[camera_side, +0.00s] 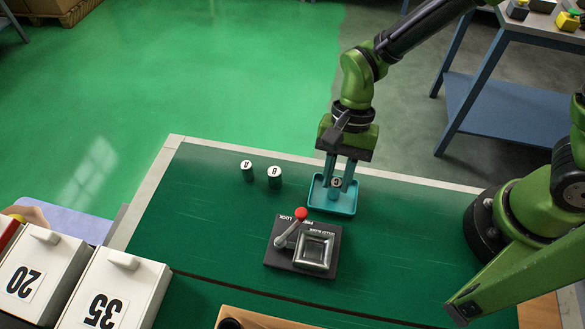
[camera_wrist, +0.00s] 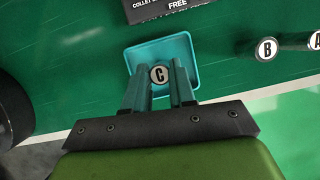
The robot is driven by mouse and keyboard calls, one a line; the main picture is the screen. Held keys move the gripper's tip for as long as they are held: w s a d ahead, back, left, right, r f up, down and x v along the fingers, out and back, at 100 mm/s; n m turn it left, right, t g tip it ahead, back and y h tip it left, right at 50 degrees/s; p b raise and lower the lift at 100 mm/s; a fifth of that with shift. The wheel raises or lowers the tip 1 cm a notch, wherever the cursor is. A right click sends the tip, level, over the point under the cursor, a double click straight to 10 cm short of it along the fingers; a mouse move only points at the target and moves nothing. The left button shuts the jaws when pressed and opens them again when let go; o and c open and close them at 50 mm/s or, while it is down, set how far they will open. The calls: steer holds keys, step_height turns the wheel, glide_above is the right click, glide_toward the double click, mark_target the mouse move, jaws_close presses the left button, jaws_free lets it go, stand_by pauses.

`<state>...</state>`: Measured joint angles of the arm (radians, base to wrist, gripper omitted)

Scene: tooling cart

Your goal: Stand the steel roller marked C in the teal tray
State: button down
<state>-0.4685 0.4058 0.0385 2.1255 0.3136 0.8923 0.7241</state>
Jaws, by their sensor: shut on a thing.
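The steel roller marked C (camera_side: 336,183) is upright between the fingers of my gripper (camera_side: 342,184), over the teal tray (camera_side: 348,209). In the wrist view, the C on the roller's top (camera_wrist: 160,75) faces up between the two fingertips of my gripper (camera_wrist: 160,84), inside the outline of the teal tray (camera_wrist: 140,55). My gripper is shut on the roller. Whether the roller's base touches the tray floor is hidden by the fingers and tray wall.
Rollers A (camera_side: 247,170) and B (camera_side: 274,177) stand upright left of the tray. A collet block fixture (camera_side: 316,252) with a red-knobbed lever (camera_side: 301,214) sits in front of the tray. White boxes marked 20 (camera_side: 40,270) and 35 (camera_side: 118,290) are at lower left. Green mat is clear around the tray's right.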

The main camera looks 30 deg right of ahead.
steer(key=shift+f, duration=0.1)
steer(key=c, duration=0.9)
jaws_free()
steer(key=shift+c, duration=0.2)
steer(key=v, duration=1.2)
steer(key=s+d+r+n+t, duration=0.2)
steer(key=d+r+t, duration=0.3)
steer(key=d, duration=0.3)
steer(key=s+d+r+n+t+h, duration=0.1)
steer(key=s+d+r+n+t, duration=0.2)
steer(key=d, duration=0.4)
steer(key=shift+d+r+n+t+h, duration=0.35)
steer(key=shift+r+n+t, duration=0.25)
steer(key=shift+r+t, duration=0.45)
steer(key=shift+s, duration=0.1)
